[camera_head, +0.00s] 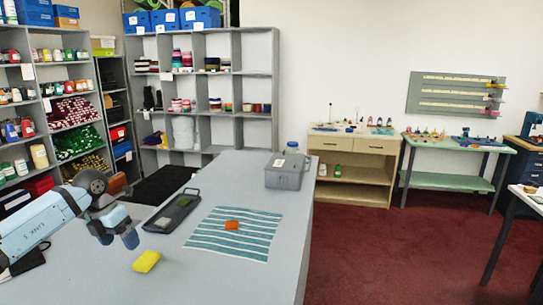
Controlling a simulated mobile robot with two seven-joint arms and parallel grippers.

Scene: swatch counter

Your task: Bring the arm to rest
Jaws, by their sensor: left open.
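My left arm comes in from the left over the grey counter (215,280). My left gripper (117,237) points downward above the counter's left part, with its two fingertips apart and nothing visible between them. A yellow block (146,261) lies on the counter just in front of and to the right of the gripper. An orange block (231,225) lies on a blue-and-white striped cloth (205,241) farther right. My right gripper is out of view.
A dark tray (183,202) with handles lies behind and right of the gripper. A grey lidded box (287,178) stands at the counter's far right, with a bottle (292,148) behind it. Shelves (236,55) stand at the back. The counter's front is clear.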

